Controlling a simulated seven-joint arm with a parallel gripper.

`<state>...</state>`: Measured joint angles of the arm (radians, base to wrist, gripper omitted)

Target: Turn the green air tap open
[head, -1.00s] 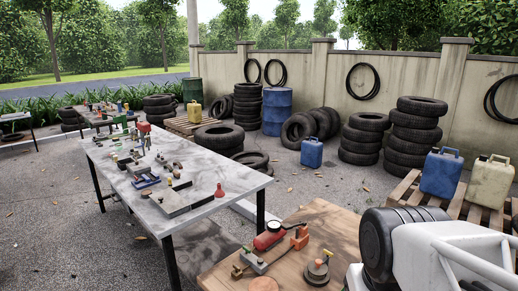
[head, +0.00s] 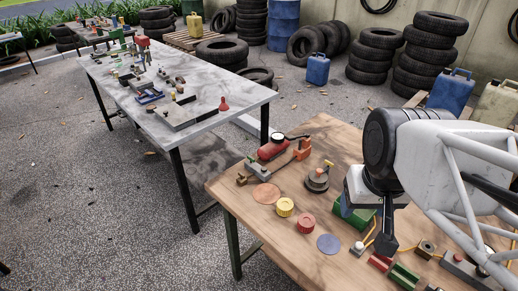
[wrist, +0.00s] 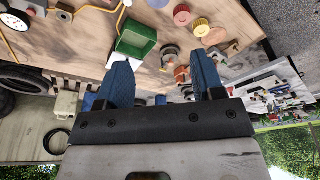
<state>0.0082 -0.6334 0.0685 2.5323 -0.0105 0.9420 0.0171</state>
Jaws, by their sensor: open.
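I cannot make out a green air tap for certain in either view. A red tank (head: 272,148) with a round gauge (head: 277,138) lies at the back left of the wooden table (head: 262,222), beside an orange bracket (head: 302,148). My gripper (head: 387,240) hangs over the right part of this table, pointing down. In the wrist view my gripper (wrist: 160,58) shows two blue fingers spread apart with nothing between them.
A round dark-based device (head: 317,179) stands behind yellow (head: 285,207) and red (head: 306,224) knobs. A red block (head: 379,262) and a green block (head: 403,276) lie near the front right. The table's front left is bare. A grey table (head: 205,130) stands behind, left.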

